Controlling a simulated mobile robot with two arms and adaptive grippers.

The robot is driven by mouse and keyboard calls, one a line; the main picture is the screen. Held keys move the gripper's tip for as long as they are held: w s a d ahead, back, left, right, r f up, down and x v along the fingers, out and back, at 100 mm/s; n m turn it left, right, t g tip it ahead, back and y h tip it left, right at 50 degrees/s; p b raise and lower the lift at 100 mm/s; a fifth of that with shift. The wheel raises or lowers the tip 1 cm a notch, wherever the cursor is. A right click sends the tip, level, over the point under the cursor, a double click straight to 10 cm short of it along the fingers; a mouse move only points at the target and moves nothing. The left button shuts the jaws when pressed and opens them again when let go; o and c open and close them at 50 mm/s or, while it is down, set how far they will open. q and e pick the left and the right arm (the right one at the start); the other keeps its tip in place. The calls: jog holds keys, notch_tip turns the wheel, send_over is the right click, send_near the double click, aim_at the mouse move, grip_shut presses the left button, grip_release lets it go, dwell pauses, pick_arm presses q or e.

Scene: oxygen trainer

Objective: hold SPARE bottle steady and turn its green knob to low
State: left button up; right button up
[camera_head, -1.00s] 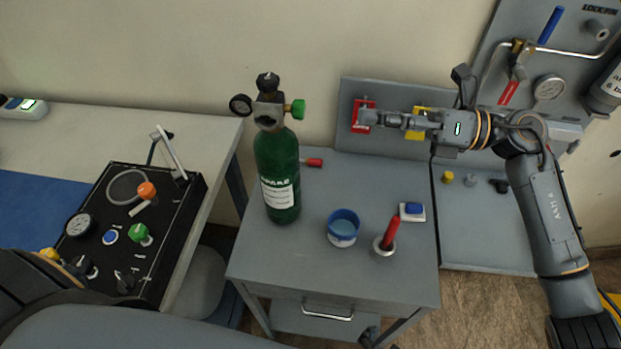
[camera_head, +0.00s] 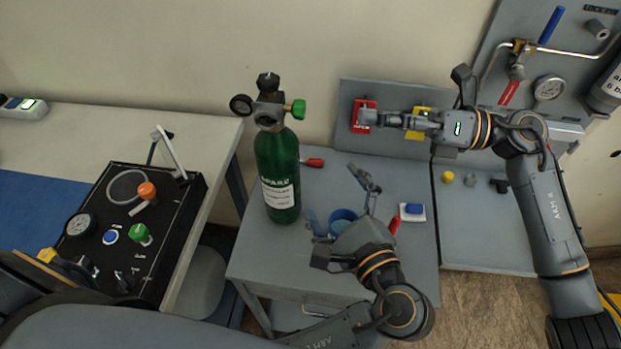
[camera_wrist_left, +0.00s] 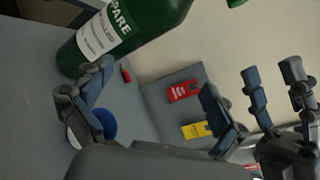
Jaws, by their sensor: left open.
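The green SPARE bottle (camera_head: 277,165) stands upright on the grey cart, with a gauge and valve on top. Its green knob (camera_head: 299,109) sticks out to the right of the valve; only its edge shows at the top of the left wrist view (camera_wrist_left: 236,3). My left gripper (camera_head: 338,203) is open and empty, to the right of the bottle and apart from it. The bottle's labelled body fills the top left of the left wrist view (camera_wrist_left: 125,28). My right gripper (camera_head: 375,118) is at the back panel, right of the knob; its fingers look spread and empty in the left wrist view (camera_wrist_left: 276,92).
A red-handled tool (camera_head: 313,162) lies behind the bottle. A black trainer box (camera_head: 185,235) stands at left.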

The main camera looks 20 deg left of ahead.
aim_at(266, 134)
pick_arm(q)
jog(key=w+a+r+m+y, duration=0.1)
jog(key=w+a+m, duration=0.1)
jog(key=a, duration=0.3)
jog(key=w+a+r+m+g+y, duration=0.1)
jog(key=w+a, duration=0.1)
jog(key=a, duration=0.3)
jog(key=w+a+m+g+y, duration=0.1)
jog(key=w+a+m, duration=0.1)
jog(key=a, duration=0.3)
jog(key=shift+w+r+m+y, duration=0.3)
jog(key=shift+w+r+y, duration=0.1)
jog(key=shift+w, duration=0.05)
jog(key=c, duration=2)
pick_arm(e)
jog(key=shift+o, duration=0.5)
